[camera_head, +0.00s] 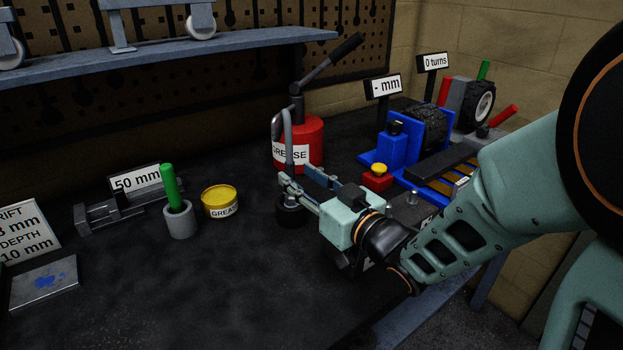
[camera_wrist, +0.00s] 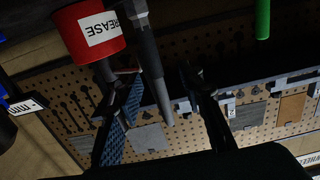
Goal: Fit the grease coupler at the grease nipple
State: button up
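A red grease pump (camera_head: 308,145) labelled GREASE stands at the back middle of the bench, with a black lever. Its grey hose (camera_head: 287,135) arches over the front and hangs down at my gripper (camera_head: 296,176). My gripper points left and away, with its fingers apart. In the wrist view the grey hose end or coupler (camera_wrist: 152,65) runs between the open fingers (camera_wrist: 160,85), with gaps visible on both sides. The red pump (camera_wrist: 88,32) is at upper left there. A small metal stud (camera_head: 411,198) stands right of my gripper; I cannot tell whether it is the grease nipple.
A black round piece (camera_head: 291,213) sits below my fingers. A yellow grease tin (camera_head: 220,201) and a grey cup with a green handle (camera_head: 171,190) stand left. A blue fixture (camera_head: 412,140) and red-yellow button (camera_head: 377,176) are right.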

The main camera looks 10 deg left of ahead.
aim_at(293, 168)
jog(key=shift+w+p+x, duration=0.25)
jog(key=shift+p+x, duration=0.35)
jog(key=shift+x, duration=2.05)
jog(key=shift+d, duration=0.25)
jog(key=shift+c, duration=0.4)
grip_shut()
jog(key=shift+r, duration=0.1)
